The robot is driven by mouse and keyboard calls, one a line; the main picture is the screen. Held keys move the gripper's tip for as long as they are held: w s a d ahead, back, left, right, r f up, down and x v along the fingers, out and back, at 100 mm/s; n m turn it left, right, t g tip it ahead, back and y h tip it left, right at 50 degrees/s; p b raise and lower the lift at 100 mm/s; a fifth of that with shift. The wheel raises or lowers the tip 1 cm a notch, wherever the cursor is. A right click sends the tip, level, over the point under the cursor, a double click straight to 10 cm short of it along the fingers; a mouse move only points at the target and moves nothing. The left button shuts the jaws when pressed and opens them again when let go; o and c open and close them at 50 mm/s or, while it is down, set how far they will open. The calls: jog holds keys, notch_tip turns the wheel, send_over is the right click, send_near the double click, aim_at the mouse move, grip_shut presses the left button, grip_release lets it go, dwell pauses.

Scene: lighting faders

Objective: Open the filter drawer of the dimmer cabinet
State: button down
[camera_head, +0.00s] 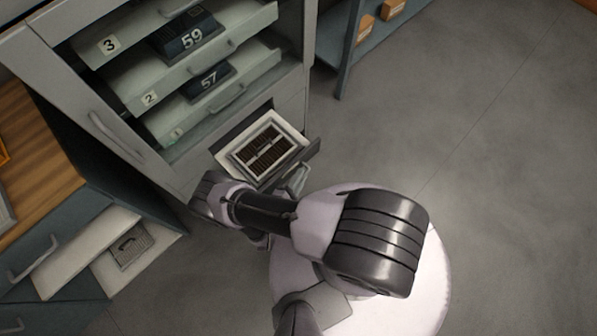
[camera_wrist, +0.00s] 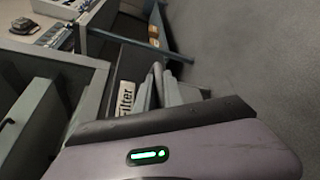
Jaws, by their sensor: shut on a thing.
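The dimmer cabinet (camera_head: 292,72) is grey and stands at the upper left in the head view. Its filter drawer (camera_head: 312,152), low down, is pulled out, and a filter (camera_head: 265,148) with a pale frame and dark slats shows inside. In the wrist view the drawer front bears a "Filter" label (camera_wrist: 125,97). My gripper (camera_head: 297,180) is at the drawer front. In the wrist view its fingers (camera_wrist: 159,88) are closed at the drawer's handle, beside the label. The handle is mostly hidden by the fingers.
Numbered shelves above hold dark dimmer units marked 59 (camera_head: 190,40) and 57 (camera_head: 208,80). A cabinet door (camera_head: 85,100) is at the left. A wooden-topped bench (camera_head: 35,165) has a lower drawer (camera_head: 95,250) pulled out. Open grey floor (camera_head: 480,160) lies to the right.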

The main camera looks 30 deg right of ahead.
dwell(0.3)
jog(key=c, duration=1.7)
grip_release()
jog(key=shift+c, duration=0.2)
jog(key=shift+s, duration=0.1)
jog(key=p+v, duration=0.3)
jog(key=v, duration=1.4)
jog(key=shift+a, duration=0.25)
